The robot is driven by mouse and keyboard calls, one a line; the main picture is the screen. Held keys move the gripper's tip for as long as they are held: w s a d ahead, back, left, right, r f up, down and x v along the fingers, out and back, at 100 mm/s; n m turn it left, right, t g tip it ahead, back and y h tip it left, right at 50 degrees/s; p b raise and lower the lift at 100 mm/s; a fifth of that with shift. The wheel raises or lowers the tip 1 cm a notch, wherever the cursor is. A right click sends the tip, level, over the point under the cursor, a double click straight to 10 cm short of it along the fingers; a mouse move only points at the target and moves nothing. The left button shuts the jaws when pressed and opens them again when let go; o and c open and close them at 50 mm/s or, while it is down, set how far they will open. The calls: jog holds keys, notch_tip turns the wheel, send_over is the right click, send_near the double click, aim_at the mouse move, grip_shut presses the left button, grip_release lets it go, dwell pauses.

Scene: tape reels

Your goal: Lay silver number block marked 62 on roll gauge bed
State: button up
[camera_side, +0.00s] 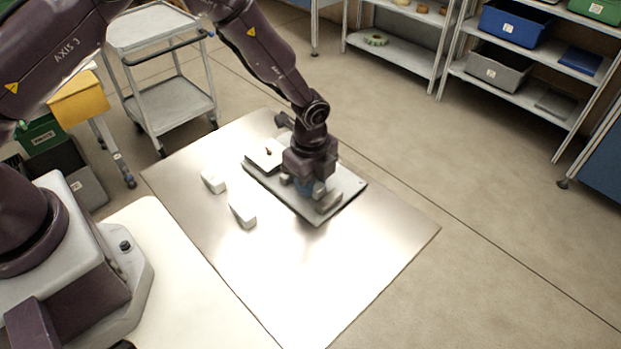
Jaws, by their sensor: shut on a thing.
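A grey plate-like bed (347,181), which looks like the roll gauge bed, lies on the bright metal table top. My gripper (312,190) points down over the right half of this bed. It is shut on a small silvery block (328,203), low at the bed's surface. My fingers partly cover the block, and I cannot read a number on it. I cannot tell whether the block touches the bed. Two pale blocks lie on the table left of the bed, one nearer (243,215) and one farther (213,181). Their markings cannot be read.
A light square plate with a small knob (267,153) sits at the bed's far left end. The front of the metal table (310,290) is clear. A trolley (170,100) stands behind at left, and shelves with bins (515,24) stand at the back right.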

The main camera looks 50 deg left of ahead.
jog(key=o, duration=1)
jog(key=shift+f, duration=0.1)
notch_tip(320, 180, up, 21)
jog(key=s+a+n+t, duration=0.1)
jog(key=s+a+n, duration=0.2)
jog(key=n, duration=0.1)
jog(key=s+a+r+n+t, duration=0.1)
jog(key=s+a+r+n, duration=0.1)
jog(key=s+r+n, duration=0.2)
jog(key=s+a+r+n+t, duration=0.2)
jog(key=s+r+n, duration=0.2)
jog(key=s, duration=0.5)
jog(key=s+a+r+n+t, duration=0.1)
jog(key=s+a+r+n, duration=0.1)
jog(key=s+r+n, duration=0.3)
jog(key=shift+s+a+n+t, duration=0.15)
jog(key=shift+s+a+n, duration=0.05)
jog(key=shift+s, duration=0.45)
jog(key=shift+s+a+n+t, duration=0.15)
jog(key=shift+s+a+n, duration=0.05)
jog(key=shift+s, duration=0.45)
